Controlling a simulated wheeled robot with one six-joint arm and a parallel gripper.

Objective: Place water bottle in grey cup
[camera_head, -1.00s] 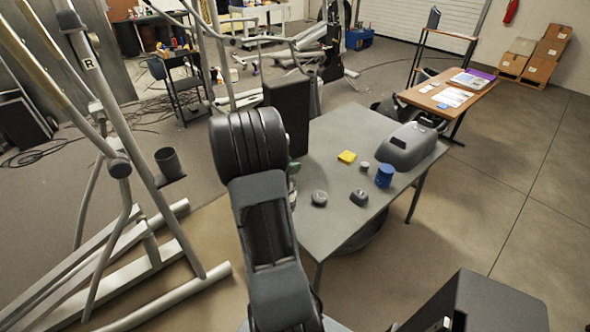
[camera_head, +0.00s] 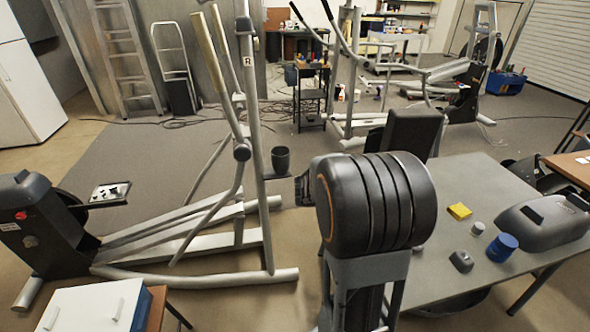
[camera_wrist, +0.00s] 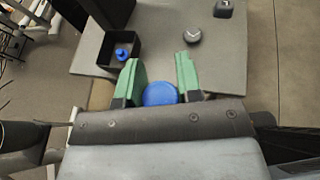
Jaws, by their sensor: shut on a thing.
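In the wrist view my gripper (camera_wrist: 160,82) has green fingers on both sides of a round blue top (camera_wrist: 160,94). This looks like the cap of the water bottle; the rest of the bottle is hidden below the wrist housing. My gripper is shut on it. In the head view my arm hides the held bottle, and the gripper cannot be clearly made out.
A black open box (camera_wrist: 107,63) holds a blue-topped thing.

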